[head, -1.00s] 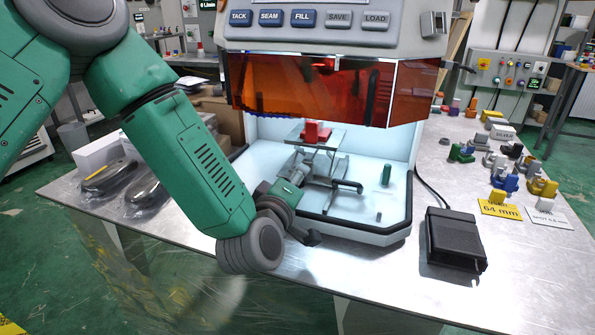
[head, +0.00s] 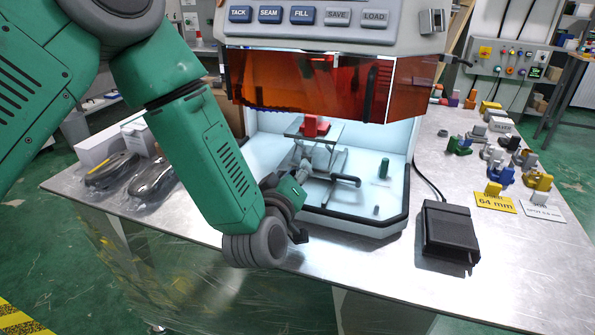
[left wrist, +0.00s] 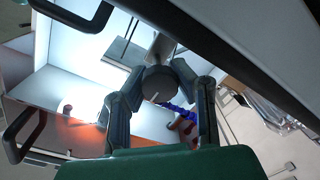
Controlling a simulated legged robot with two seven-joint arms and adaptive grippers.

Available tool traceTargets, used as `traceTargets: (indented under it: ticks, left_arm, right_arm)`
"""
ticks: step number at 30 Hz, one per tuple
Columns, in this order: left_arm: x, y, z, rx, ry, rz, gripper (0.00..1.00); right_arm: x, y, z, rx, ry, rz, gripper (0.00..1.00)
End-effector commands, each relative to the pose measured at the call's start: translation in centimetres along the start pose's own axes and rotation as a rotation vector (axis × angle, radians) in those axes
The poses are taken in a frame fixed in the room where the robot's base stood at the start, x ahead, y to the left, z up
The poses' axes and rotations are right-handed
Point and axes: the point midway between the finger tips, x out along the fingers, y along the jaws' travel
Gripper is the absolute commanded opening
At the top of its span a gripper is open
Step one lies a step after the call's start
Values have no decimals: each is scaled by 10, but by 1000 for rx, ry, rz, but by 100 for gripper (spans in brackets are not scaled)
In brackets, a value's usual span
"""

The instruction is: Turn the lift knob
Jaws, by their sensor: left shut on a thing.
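The lift (head: 322,160) stands inside the lit chamber of the machine, with a flat plate (head: 335,131) on top and a red part (head: 314,126) on that plate. My left gripper (head: 303,171) reaches through the chamber's open front to the near left side of the lift. In the head view the knob is mostly hidden by the gripper. My right gripper is in neither current view.
An orange shield (head: 310,88) hangs above the chamber opening. A raised dark-edged rim (head: 360,229) runs along its front. A green peg (head: 384,168) stands right of the lift. A black box (head: 450,232) and several coloured parts lie to the right on the table.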

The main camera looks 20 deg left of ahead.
Motion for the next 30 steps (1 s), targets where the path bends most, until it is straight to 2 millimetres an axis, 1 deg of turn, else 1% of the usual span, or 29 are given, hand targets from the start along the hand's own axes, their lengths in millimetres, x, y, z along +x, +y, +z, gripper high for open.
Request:
traceTargets:
  ticks: [1, 5, 6, 7, 8, 17, 20, 23, 30]
  left_arm:
    - [-3, -4, 7, 3, -21, -10, 0]
    - [-3, -4, 7, 2, -21, -10, 0]
    - [-3, -4, 7, 2, -21, -10, 32]
    - [-3, -4, 7, 2, -20, -10, 42]
    - [-3, -4, 7, 2, -19, -9, 48]
    - [-3, -1, 3, -1, -9, -4, 48]
    - [-8, -1, 3, -1, -9, -4, 48]
    - [-21, -1, 3, 0, -10, -4, 48]
    - [-73, -1, 4, 0, -14, -5, 48]
  right_arm:
    - [1, 0, 0, 0, 0, 0, 0]
    - [1, 0, 0, 0, 0, 0, 0]
    - [1, 0, 0, 0, 0, 0, 0]
    - [1, 0, 0, 0, 0, 0, 0]
    - [1, 0, 0, 0, 0, 0, 0]
    - [0, 0, 0, 0, 1, 0, 0]
    - [0, 0, 2, 0, 2, 0, 0]
    - [0, 0, 2, 0, 2, 0, 0]
    - [-1, 0, 2, 0, 3, 0, 0]
